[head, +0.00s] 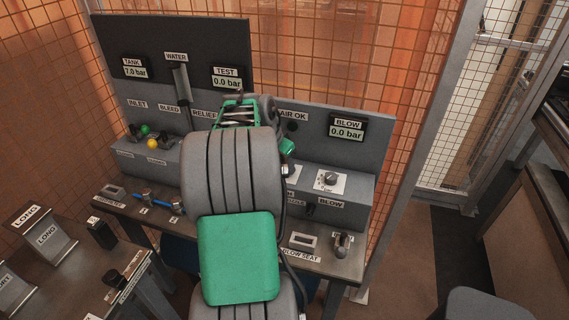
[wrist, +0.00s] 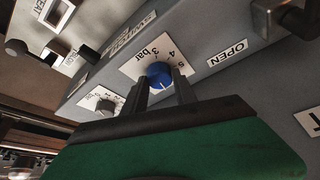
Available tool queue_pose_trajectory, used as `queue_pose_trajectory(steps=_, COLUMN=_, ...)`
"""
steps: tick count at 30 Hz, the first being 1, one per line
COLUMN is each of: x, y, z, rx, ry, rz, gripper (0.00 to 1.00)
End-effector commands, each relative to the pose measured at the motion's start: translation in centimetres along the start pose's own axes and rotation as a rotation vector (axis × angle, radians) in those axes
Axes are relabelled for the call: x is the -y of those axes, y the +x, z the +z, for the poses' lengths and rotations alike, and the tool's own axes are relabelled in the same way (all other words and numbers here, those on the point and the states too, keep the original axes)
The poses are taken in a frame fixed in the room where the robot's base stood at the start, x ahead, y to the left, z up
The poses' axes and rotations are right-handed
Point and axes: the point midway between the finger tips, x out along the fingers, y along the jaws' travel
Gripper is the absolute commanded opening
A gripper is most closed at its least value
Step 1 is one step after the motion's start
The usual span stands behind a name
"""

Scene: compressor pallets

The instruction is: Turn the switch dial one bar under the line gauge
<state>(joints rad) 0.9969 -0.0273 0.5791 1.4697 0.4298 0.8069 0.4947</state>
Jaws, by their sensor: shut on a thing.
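In the wrist view the switch dial (wrist: 159,74) is a blue round knob on a white plate (wrist: 139,66) printed with "3 bar", 4 and 5. Part of a "SWITCH" label shows beside it. My gripper (wrist: 161,80) has one dark finger on each side of the knob and is shut on it. The fingers cover part of the scale, so I cannot tell the exact setting. In the head view my arm hides the dial and my fingertips. I see no gauge labelled "LINE"; that part of the panel is behind my arm.
Gauges read TANK (head: 135,67) 7.0 bar, TEST (head: 227,77) 0.0 bar and BLOW (head: 347,128) 0.0 bar. A grey dial (wrist: 105,105) sits near the blue one, and an "OPEN" label (wrist: 227,54) lies right of it. A side table (head: 75,270) stands at lower left.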

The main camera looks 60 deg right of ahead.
Motion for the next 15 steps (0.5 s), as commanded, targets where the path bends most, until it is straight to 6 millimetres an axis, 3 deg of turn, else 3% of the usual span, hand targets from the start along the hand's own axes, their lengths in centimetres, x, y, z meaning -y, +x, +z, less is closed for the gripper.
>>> queue_pose_trajectory(steps=15, x=-0.07, y=0.08, z=0.01, rx=-0.001, ry=-0.073, rz=-0.032, gripper=0.00)
